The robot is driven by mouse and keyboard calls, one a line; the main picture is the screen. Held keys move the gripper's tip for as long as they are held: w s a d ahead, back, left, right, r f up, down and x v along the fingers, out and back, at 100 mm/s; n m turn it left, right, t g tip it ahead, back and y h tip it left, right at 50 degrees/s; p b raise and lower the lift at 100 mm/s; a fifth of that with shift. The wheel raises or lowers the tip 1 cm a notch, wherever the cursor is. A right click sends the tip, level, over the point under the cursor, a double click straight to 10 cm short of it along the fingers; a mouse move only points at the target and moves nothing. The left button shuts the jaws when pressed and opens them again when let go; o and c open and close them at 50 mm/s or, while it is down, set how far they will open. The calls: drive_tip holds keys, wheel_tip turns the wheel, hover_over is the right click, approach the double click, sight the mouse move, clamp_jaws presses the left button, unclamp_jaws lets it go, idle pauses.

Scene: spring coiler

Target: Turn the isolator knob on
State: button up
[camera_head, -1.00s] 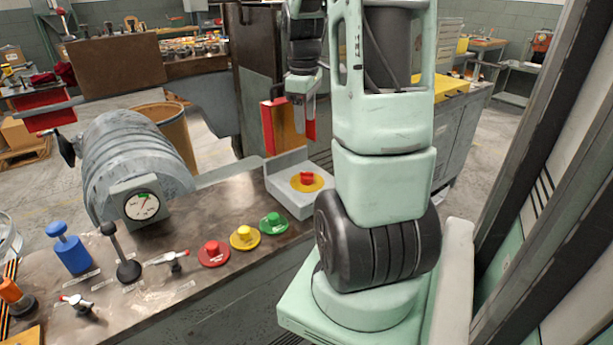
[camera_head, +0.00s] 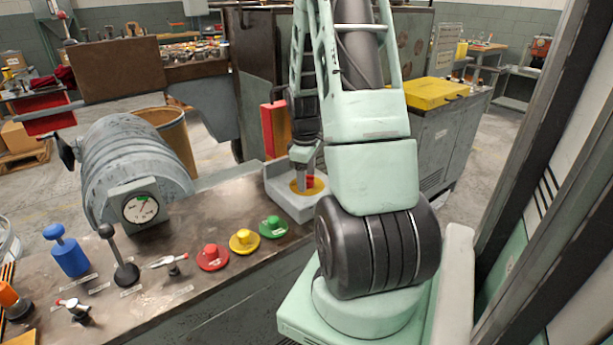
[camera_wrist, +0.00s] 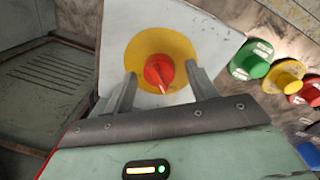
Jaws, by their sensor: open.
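The isolator knob (camera_wrist: 159,72) is red with a pointed ridge, on a round yellow plate (camera_wrist: 182,48) on a light grey box. In the head view the grey box (camera_head: 297,205) stands at the bench's right end, and the knob (camera_head: 310,181) is partly hidden by my gripper. My gripper (camera_head: 304,180) reaches down over the yellow plate. In the wrist view the open fingers of my gripper (camera_wrist: 160,78) stand on either side of the knob, with a visible gap on each side. Contact with the knob cannot be seen.
Green (camera_head: 273,226), yellow (camera_head: 243,240) and red (camera_head: 212,257) buttons sit on the bench left of the box. A grey ribbed drum with a gauge (camera_head: 141,208) stands behind them. A red panel (camera_head: 268,132) rises behind the box.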

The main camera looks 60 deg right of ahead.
drive_tip(key=shift+f, duration=0.15)
drive_tip(key=c, duration=1)
drive_tip(key=shift+m, duration=0.4)
drive_tip(key=m+p, duration=0.1)
drive_tip(key=m, duration=0.2)
drive_tip(key=shift+p, duration=0.3)
drive_tip(key=m+p, duration=0.1)
drive_tip(key=m, duration=0.4)
drive_tip(key=shift+w+d+m+g+p, duration=0.1)
drive_tip(key=shift+m+g+p, duration=0.2)
drive_tip(key=shift+p, duration=0.1)
drive_tip(key=m+p, duration=0.1)
drive_tip(key=m, duration=0.3)
drive_tip(key=m+p, duration=0.1)
drive_tip(key=m, duration=0.3)
drive_tip(key=shift+d+y+p, duration=0.1)
drive_tip(key=shift+y+p, duration=0.2)
drive_tip(key=shift+m, duration=0.4)
